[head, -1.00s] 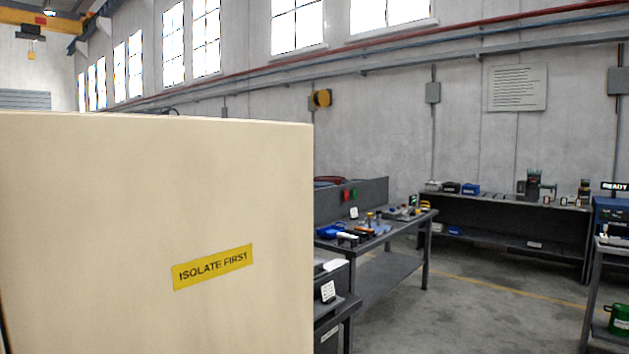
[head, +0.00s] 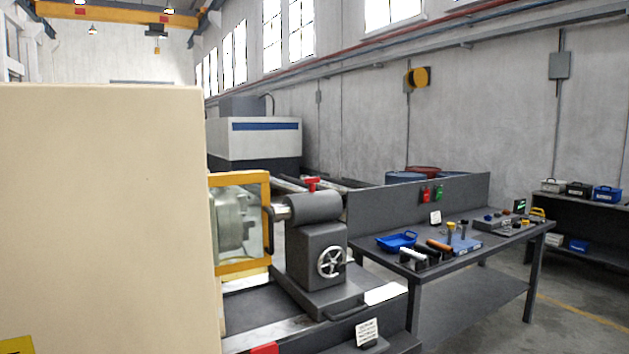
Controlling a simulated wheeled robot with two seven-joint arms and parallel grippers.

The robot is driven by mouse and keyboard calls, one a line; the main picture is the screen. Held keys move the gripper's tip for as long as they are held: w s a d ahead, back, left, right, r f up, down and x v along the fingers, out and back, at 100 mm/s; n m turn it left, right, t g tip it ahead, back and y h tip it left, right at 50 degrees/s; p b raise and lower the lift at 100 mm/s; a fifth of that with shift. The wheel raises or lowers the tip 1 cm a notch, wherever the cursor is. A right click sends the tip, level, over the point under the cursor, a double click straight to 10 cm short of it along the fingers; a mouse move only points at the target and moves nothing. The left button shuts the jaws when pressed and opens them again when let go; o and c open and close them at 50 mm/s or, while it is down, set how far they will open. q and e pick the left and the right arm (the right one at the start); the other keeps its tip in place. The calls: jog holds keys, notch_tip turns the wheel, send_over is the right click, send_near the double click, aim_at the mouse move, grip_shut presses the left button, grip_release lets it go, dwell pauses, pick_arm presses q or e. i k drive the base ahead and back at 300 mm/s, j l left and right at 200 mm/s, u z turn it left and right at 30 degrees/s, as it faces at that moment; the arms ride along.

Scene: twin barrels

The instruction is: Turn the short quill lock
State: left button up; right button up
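A grey tailstock (head: 318,245) stands on the lathe bed in the middle of the head view. A small red T-shaped handle (head: 311,184) sits on top of its round barrel (head: 316,207); it is the only lock-like handle I see there. A bright quill (head: 281,213) sticks out of the barrel to the left. A silver handwheel (head: 331,262) is on the tailstock's near side, below the barrel. A second barrel is not visible. Neither of my grippers is in view.
A large cream cabinet (head: 105,220) fills the left and hides part of the lathe. A yellow-framed clear guard (head: 242,262) covers the chuck. A workbench (head: 465,255) with tools and a blue tray (head: 396,240) stands right of the tailstock. Open floor (head: 575,325) lies at lower right.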

aim_at(312, 181)
jog(key=i+l+z, duration=0.35)
jog(key=l, duration=0.15)
jog(key=i+l+z, duration=0.65)
jog(key=i+u, duration=0.2)
jog(key=u, duration=0.15)
jog(key=i+l+u, duration=0.1)
jog(key=i+u, duration=0.25)
jog(key=i+l+u, duration=0.1)
jog(key=u, duration=0.25)
